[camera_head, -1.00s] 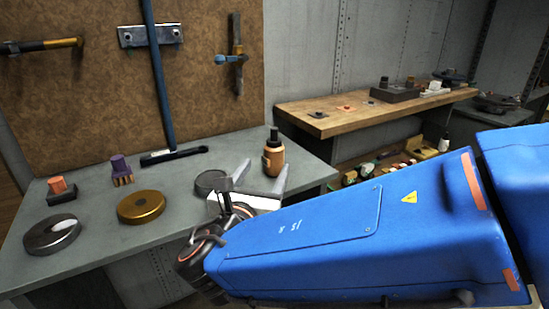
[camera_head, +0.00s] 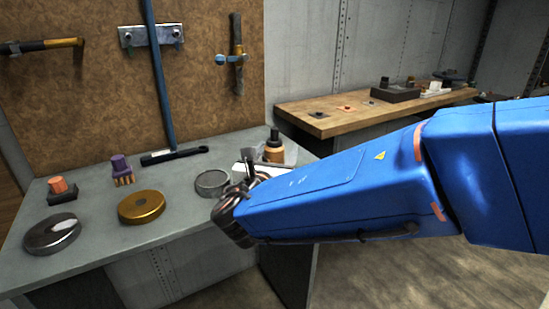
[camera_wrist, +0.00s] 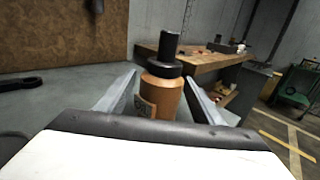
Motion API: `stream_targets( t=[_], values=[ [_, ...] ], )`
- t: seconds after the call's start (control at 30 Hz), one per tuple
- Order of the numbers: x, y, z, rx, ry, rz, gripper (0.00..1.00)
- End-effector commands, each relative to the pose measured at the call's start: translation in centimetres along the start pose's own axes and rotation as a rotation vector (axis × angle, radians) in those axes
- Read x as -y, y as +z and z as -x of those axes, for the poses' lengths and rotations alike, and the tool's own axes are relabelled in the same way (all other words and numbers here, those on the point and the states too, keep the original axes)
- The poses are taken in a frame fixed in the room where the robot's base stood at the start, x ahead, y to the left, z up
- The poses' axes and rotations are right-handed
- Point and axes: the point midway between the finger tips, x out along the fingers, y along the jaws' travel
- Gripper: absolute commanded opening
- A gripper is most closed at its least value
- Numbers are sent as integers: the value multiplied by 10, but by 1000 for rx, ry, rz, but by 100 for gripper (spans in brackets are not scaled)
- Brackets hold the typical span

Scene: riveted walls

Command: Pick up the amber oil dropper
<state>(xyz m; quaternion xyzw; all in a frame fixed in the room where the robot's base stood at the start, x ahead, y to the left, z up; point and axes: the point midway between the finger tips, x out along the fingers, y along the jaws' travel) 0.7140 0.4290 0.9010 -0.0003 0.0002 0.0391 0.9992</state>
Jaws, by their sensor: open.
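The amber oil dropper (camera_head: 273,150) is an orange-brown bottle with a black collar and black top. It stands upright at the right end of the grey bench, its lower part hidden behind my gripper in the head view. In the wrist view the dropper (camera_wrist: 162,92) is between the two open fingers of my gripper (camera_wrist: 160,90), close ahead of the palm. The bottle's foot is hidden behind the palm. I cannot tell whether a finger touches it.
On the grey bench (camera_head: 100,193) are a glossy dark disc (camera_head: 52,234), a brass disc (camera_head: 141,206), a grey ring-like lid (camera_head: 212,184), an orange-topped block (camera_head: 61,190) and a purple brush (camera_head: 121,169). A blue-handled tool (camera_head: 158,90) leans behind. A wooden bench (camera_head: 345,114) stands at the back right.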

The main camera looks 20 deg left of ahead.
Motion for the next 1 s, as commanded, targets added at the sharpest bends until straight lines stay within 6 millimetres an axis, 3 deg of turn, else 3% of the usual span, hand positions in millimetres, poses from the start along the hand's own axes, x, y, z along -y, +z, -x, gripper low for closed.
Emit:
stream_targets(
  t=[0.13, 0.37, 0.6, 0.83, 1.0],
  values=[
    [0, 0, -15, 1, -1, -1, 61],
    [0, 0, -16, 1, 1, -1, 59],
    [0, 1, -16, 1, 0, -1, 3],
    [0, 2, -16, 1, 0, -1, 3],
    [0, 18, -16, 2, -1, -4, 3]
  ],
)
